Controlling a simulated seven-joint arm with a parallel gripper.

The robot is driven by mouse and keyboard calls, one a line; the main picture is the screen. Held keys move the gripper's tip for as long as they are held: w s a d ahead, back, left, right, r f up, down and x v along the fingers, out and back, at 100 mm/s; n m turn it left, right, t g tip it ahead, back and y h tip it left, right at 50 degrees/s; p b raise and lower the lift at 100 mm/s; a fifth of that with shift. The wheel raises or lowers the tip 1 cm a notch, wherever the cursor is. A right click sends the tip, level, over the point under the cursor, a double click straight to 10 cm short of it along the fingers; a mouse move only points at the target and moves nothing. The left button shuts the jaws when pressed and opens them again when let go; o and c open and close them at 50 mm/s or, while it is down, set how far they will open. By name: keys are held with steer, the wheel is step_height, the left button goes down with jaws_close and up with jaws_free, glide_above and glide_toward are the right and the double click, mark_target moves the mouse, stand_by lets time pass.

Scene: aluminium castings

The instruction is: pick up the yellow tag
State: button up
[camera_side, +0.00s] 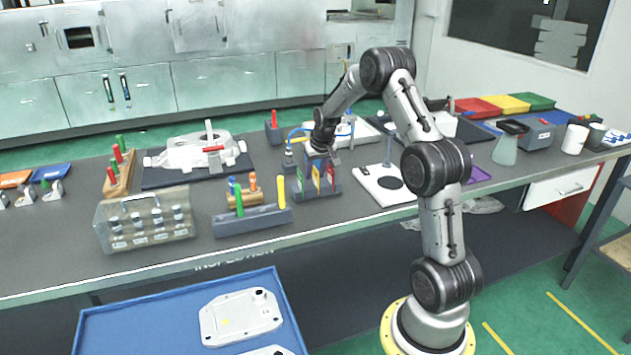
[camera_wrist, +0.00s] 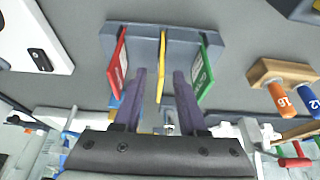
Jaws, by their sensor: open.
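The yellow tag (camera_wrist: 162,52) stands upright in a grey holder (camera_wrist: 140,35), between the red tag (camera_wrist: 119,62) and the green tag (camera_wrist: 205,72). In the side view the yellow tag (camera_side: 316,180) is the middle one of the three, in the holder (camera_side: 318,195) on the bench. My gripper (camera_wrist: 160,82) is open and empty of any grip, its purple fingers on either side of the yellow tag in the wrist picture. In the side view my gripper (camera_side: 318,150) is just above the tags. Whether the fingers touch the tag cannot be told.
Red and green tags stand close outside the fingers. A grey rack with a yellow-handled tool (camera_side: 281,192) is left of the holder. A white plate with a black disc (camera_side: 390,183) is to the right. A clear box of bottles (camera_side: 145,220) stands at the front left.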

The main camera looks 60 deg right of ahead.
jaws_close()
stand_by(0.5)
